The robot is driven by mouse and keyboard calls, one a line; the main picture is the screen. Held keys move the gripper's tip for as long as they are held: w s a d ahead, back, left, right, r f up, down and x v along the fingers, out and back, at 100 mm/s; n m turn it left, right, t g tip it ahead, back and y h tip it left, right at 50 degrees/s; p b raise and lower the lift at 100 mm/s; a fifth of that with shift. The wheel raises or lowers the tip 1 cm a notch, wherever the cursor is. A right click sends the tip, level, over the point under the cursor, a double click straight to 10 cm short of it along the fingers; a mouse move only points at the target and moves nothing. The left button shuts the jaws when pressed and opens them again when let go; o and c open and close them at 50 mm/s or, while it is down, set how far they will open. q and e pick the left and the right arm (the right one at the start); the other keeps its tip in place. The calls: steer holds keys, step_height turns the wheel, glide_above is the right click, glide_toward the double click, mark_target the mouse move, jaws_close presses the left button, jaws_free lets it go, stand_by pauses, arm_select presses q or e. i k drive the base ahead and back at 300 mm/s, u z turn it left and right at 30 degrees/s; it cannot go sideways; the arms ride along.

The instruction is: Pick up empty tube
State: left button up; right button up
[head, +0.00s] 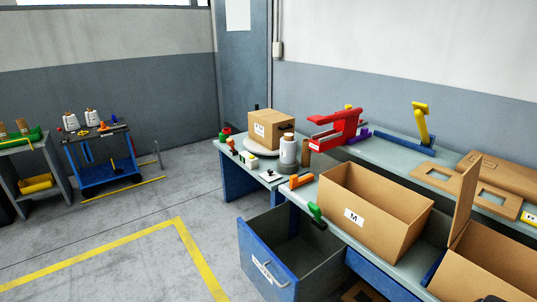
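Two brown tubes that look like bare cardboard, a left one (3,131) and a right one (22,127), stand at a green holder (32,136) on the grey table at the far left. A brown upright piece (306,152), possibly another tube, is partly hidden behind a white yarn bobbin (288,151) on the middle table. Two more white bobbins, a left one (70,121) and a right one (92,117), stand on the blue cart. Neither of my grippers can be made out in the head view.
The blue-and-grey workbench has an open drawer (266,272) jutting out. An open box marked M (350,230), a red device (335,132) and a closed box (268,128) stand on the tables. Grey floor with yellow lines (200,262) is clear at left.

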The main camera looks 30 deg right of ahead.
mark_target(307, 152)
steer(key=i, duration=3.4)
